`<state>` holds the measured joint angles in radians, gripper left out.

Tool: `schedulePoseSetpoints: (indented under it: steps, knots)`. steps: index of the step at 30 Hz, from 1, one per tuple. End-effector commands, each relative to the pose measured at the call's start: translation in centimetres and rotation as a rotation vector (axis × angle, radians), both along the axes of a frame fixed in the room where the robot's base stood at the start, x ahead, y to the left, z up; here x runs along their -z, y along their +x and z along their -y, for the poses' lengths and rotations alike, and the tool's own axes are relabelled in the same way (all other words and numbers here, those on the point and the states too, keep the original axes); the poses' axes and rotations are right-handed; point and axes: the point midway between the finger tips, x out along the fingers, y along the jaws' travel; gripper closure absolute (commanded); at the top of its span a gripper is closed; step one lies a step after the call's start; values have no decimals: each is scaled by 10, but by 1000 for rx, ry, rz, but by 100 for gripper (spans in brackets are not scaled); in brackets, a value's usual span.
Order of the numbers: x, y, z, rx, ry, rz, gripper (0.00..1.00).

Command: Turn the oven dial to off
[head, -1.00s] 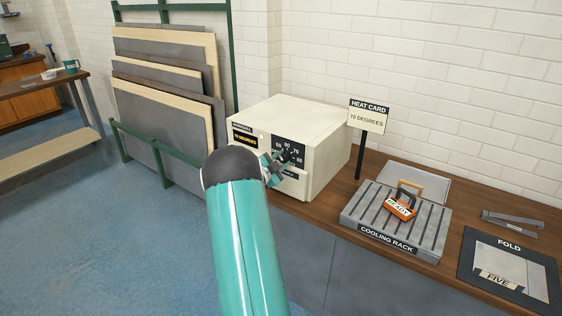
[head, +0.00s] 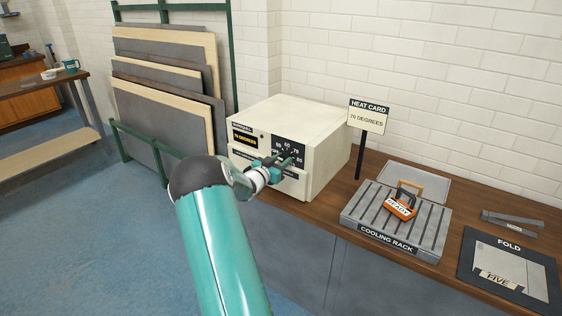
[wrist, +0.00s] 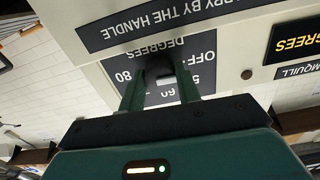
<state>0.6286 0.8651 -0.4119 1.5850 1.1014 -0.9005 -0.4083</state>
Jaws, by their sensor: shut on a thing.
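The oven (head: 318,140) is a cream box on the wooden counter, with a black dial plate (wrist: 205,88) on its front. In the upside-down wrist view the plate carries OFF, 80 and other numbers. The dark dial (wrist: 160,68) sits between the two green fingers of my gripper (wrist: 160,90), which is shut on it. In the head view my gripper (head: 284,160) reaches the dial plate from the front left and partly hides the dial. Which mark the dial points to is not clear. A display (head: 245,138) on the oven reads 70 DEGREES.
A heat card (head: 369,117) reading 70 DEGREES stands right of the oven. A FOLD mat (head: 475,240) lies at the right. A panel rack (head: 150,165) stands left of the oven.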

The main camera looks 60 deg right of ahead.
Motion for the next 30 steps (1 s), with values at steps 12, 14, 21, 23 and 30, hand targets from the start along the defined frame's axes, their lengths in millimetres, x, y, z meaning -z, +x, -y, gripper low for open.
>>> schedulePoseSetpoints:
  steps: [12,14,21,23,30]
  knots:
    - [0,0,-1,1,9,-54,90]
    - [0,0,-1,1,9,-54,90]
    - [0,0,-1,0,8,-53,58]
    - [0,0,0,0,8,-53,58]
    - [0,1,-2,0,9,-52,58]
